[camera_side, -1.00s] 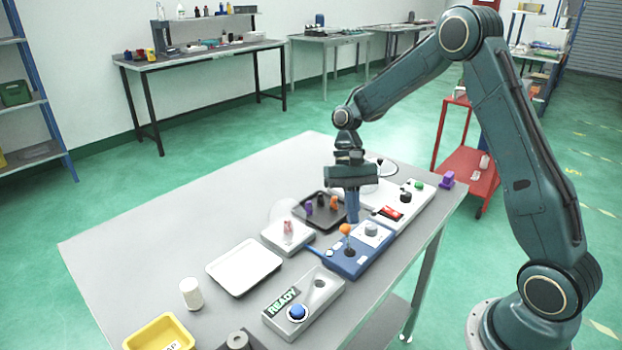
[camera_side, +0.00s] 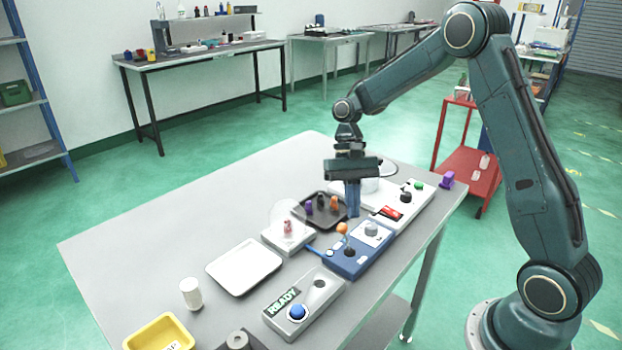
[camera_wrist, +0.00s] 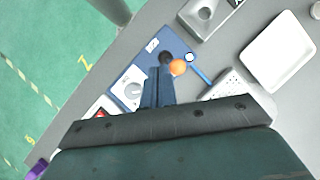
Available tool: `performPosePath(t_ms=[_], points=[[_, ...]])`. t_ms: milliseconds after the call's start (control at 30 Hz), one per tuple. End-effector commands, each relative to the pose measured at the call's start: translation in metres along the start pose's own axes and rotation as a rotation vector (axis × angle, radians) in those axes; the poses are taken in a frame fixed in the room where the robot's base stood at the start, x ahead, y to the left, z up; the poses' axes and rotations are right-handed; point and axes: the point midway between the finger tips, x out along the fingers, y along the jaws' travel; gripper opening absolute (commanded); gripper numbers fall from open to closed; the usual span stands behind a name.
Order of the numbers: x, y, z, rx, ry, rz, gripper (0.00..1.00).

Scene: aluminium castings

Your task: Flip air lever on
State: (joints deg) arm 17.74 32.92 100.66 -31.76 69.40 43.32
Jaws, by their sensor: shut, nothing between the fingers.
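The air lever, a short stalk with an orange ball knob (camera_side: 342,228), stands on a blue box (camera_side: 345,264) and leans a little to the left. In the wrist view its orange knob (camera_wrist: 178,67) lies just beyond and to the right of the fingertips. My gripper (camera_side: 353,213) points down with its blue fingers shut and empty, a little behind the lever in the side view. In the wrist view my gripper (camera_wrist: 160,102) shows close to the knob, and I cannot tell whether it touches it.
The table's left part (camera_side: 150,235) is clear.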

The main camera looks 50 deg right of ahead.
Motion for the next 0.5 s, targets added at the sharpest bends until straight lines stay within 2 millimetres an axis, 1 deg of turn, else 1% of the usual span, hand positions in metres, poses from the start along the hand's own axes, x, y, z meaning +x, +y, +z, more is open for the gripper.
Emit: performPosePath(t_ms=[167, 500], points=[[-0.008, 0.0, -0.001, 0.0, 0.001, -0.002, 0.0], [-0.035, 0.0, -0.001, 0.0, 0.0, -0.003, 0.0]])
